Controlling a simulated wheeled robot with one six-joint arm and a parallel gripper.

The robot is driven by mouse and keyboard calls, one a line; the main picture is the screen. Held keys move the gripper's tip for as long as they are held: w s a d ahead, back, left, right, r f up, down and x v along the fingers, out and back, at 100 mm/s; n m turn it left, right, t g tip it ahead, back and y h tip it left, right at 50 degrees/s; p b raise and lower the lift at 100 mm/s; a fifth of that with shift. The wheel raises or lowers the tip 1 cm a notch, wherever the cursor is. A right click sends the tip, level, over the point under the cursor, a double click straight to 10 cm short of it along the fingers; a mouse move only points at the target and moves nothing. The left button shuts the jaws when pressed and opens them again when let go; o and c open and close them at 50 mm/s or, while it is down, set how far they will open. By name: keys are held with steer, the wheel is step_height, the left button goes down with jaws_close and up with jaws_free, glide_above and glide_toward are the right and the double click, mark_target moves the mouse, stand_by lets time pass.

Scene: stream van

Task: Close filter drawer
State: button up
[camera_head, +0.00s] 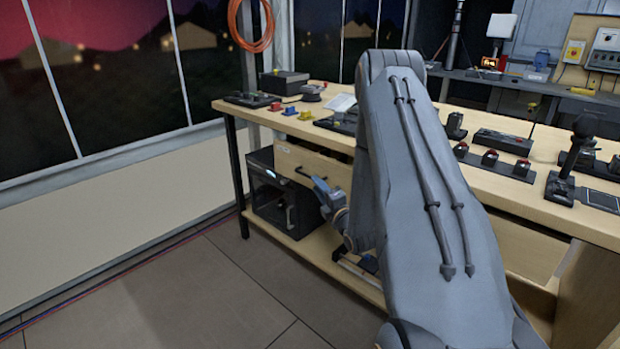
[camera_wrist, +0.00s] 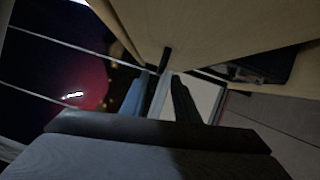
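A pale wooden drawer front (camera_head: 292,160) sits under the left part of the worktop, with a small handle near its middle. No label is readable, so I cannot tell whether it is the filter drawer or how far it stands out. My gripper (camera_head: 322,190) is just in front of this drawer's right part and below the worktop edge; contact cannot be told. In the wrist view, the fingers of my gripper (camera_wrist: 160,92) are apart with nothing held between them. A pale wooden surface (camera_wrist: 225,28) lies close above them. My arm hides the middle of the workbench.
The workbench top (camera_head: 400,142) carries several switches, buttons and a joystick (camera_head: 571,160). Another wooden panel (camera_head: 532,250) is below it at right. A black box-shaped machine (camera_head: 270,195) stands on the lower shelf. The floor (camera_head: 200,290) at left is clear except for cables along the wall.

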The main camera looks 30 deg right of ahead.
steer(key=w, duration=0.6)
steer(key=shift+w+d+r, duration=0.1)
steer(key=shift+w+r, duration=0.1)
steer(key=shift+r, duration=0.05)
jaws_close()
